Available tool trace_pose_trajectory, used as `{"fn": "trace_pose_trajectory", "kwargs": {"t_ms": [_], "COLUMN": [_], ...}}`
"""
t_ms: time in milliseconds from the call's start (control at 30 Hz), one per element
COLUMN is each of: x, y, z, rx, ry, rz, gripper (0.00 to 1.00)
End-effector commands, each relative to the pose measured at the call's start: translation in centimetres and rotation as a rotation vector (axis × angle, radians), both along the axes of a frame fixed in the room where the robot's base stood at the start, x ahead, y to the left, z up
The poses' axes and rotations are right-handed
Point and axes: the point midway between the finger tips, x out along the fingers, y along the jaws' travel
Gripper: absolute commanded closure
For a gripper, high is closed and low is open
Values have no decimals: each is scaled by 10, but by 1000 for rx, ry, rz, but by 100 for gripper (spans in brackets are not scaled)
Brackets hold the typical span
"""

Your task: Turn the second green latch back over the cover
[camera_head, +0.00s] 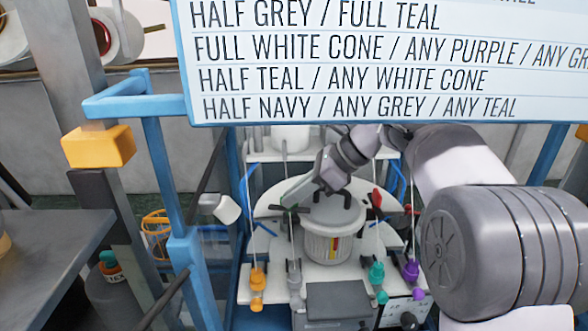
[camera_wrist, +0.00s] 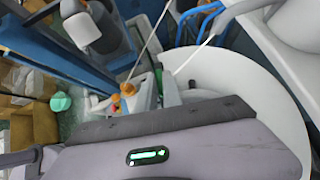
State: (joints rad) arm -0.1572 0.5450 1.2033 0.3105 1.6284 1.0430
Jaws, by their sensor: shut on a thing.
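The round grey cover (camera_head: 335,213) with a black handle sits on top of the white knitting cylinder in the head view. A red latch (camera_head: 377,198) stands at the cover's right side. In the wrist view my gripper's grey body fills the bottom and hides the cover. The fingertips are hard to make out there, and I cannot tell the latch's exact angle.
A large sign (camera_head: 380,60) hangs across the top. Blue frame posts (camera_head: 165,170) stand at the left. Yarn strands run down to orange (camera_head: 257,280), teal (camera_head: 376,277) and purple (camera_head: 411,270) fittings around the machine. A white ring plate (camera_wrist: 290,120) curves at the wrist view's right.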

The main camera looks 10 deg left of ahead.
Motion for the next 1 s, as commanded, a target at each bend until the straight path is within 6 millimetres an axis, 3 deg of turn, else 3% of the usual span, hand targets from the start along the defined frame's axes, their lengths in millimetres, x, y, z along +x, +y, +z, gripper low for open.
{"fn": "trace_pose_trajectory", "kwargs": {"t_ms": [33,567,600,700,1000], "x": [1,1,1,1,1], "y": [0,0,0,0,0], "z": [10,-1,-1,-1,0], "rx": [-1,3,3,3,3], "ry": [4,-1,-1,-1,-2], "rz": [26,112,112,112,111], "gripper": [100,100,84,68,68]}}
